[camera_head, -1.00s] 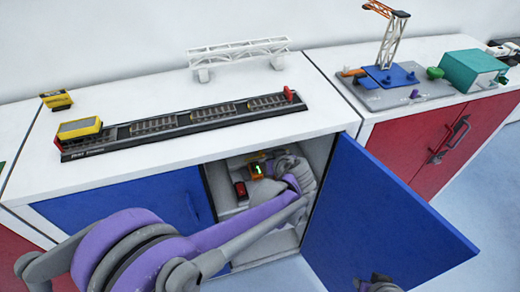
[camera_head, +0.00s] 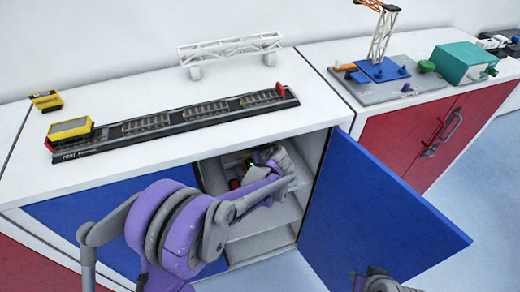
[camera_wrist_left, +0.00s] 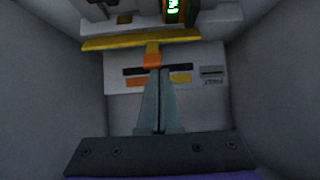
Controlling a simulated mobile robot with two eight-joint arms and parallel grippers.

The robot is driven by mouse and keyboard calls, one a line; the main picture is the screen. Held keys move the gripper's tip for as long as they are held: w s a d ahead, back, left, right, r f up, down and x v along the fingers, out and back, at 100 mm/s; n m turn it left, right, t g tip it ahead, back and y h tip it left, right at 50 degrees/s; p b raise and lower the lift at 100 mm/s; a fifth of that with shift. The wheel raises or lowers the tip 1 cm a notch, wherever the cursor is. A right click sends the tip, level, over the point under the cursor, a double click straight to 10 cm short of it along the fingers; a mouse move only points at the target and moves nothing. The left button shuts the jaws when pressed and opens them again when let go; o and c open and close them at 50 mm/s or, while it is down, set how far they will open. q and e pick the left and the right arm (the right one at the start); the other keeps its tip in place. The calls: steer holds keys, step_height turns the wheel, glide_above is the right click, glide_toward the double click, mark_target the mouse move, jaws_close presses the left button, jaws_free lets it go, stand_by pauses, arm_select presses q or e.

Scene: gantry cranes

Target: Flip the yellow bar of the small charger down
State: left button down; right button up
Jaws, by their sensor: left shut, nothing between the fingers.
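In the left wrist view a yellow bar (camera_wrist_left: 140,40) runs crosswise, with a short orange and yellow stem below its middle. It is in front of the pale charger (camera_wrist_left: 205,60), which has dark and yellow slots. My left gripper (camera_wrist_left: 156,72) is shut and empty, its fingertips just below the orange part of the stem; I cannot tell whether they touch. In the head view my left arm reaches into the open cabinet, and its wrist (camera_head: 285,165) hides most of the charger. Part of my right gripper (camera_head: 375,281) shows at the bottom edge; its fingers are unclear.
A green display (camera_wrist_left: 173,8) glows at the top of the wrist view. Grey cabinet walls stand close on both sides. The open blue door (camera_head: 375,215) is right of my left arm. A track with a yellow wagon (camera_head: 70,129) lies on the white top.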

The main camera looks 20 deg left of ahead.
arm_select(q)
steer(key=shift+w+a+f, duration=0.1)
steer(key=shift+w+a, duration=0.05)
stand_by(0.3)
steer(key=shift+s+d+f+t+b, duration=0.2)
steer(key=shift+s+t+b, duration=0.1)
steer(key=shift+b, duration=0.15)
steer(key=shift+y, duration=0.3)
steer(key=shift+s+d+f+t+y+b, duration=0.3)
steer(key=shift+f+t+b, duration=0.15)
steer(key=shift+b, duration=0.3)
steer(key=f+t+y+b, duration=0.1)
steer(key=b, duration=0.1)
steer(key=s+d+f+t+y+b, duration=0.1)
steer(key=f+t+b, duration=0.1)
steer(key=b, duration=0.1)
steer(key=s+f+t+y+b, duration=0.1)
steer(key=t+b, duration=0.1)
steer(key=b, duration=0.1)
steer(key=shift+s+d+f+t+y, duration=0.2)
steer(key=shift+d+t+y, duration=0.05)
steer(key=shift+y, duration=0.05)
steer(key=shift+r, duration=0.35)
